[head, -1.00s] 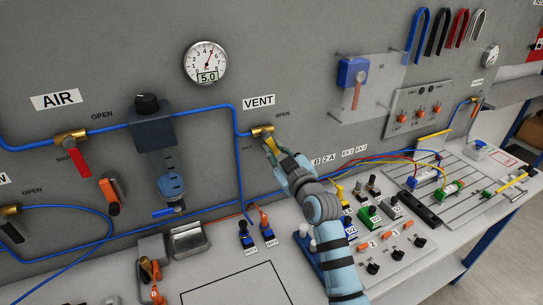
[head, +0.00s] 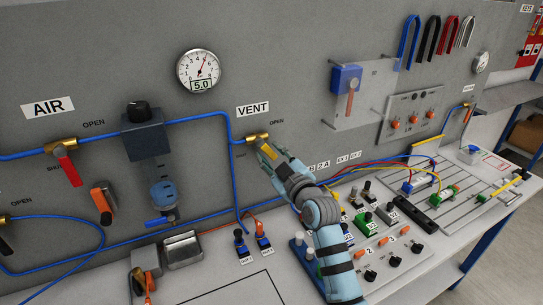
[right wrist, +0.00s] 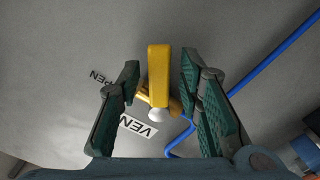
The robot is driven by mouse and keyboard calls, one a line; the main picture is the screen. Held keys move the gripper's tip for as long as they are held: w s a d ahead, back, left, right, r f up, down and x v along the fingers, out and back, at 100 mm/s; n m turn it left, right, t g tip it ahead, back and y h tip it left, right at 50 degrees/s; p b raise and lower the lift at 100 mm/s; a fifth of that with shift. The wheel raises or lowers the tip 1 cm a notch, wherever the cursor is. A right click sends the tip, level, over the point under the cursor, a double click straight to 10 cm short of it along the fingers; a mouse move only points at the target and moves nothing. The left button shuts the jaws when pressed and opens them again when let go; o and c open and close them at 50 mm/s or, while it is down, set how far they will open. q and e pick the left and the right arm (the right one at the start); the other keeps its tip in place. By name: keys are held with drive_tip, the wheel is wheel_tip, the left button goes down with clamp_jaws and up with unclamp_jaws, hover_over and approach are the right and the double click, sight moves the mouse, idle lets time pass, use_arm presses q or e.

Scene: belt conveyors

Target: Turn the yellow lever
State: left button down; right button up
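The yellow lever (head: 267,151) hangs from the brass VENT valve (head: 255,137) on the grey panel, slanting down to the right. My right gripper (head: 274,156) is at the lever, just below the valve. In the right wrist view the yellow lever (right wrist: 158,75) stands between the two dark green fingers of my right gripper (right wrist: 160,82). The gripper is open, with a gap on each side of the lever. My left gripper is not in view.
Blue tubing (head: 231,165) runs down from the valve. A red lever (head: 69,170) is on the AIR valve at the left. A pressure gauge (head: 198,70) is above. Buttons and connectors crowd the bench below my right arm.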

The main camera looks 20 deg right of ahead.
drive_tip(key=s+d, duration=0.2)
drive_tip(key=s, duration=1)
drive_tip(key=shift+d, duration=0.15)
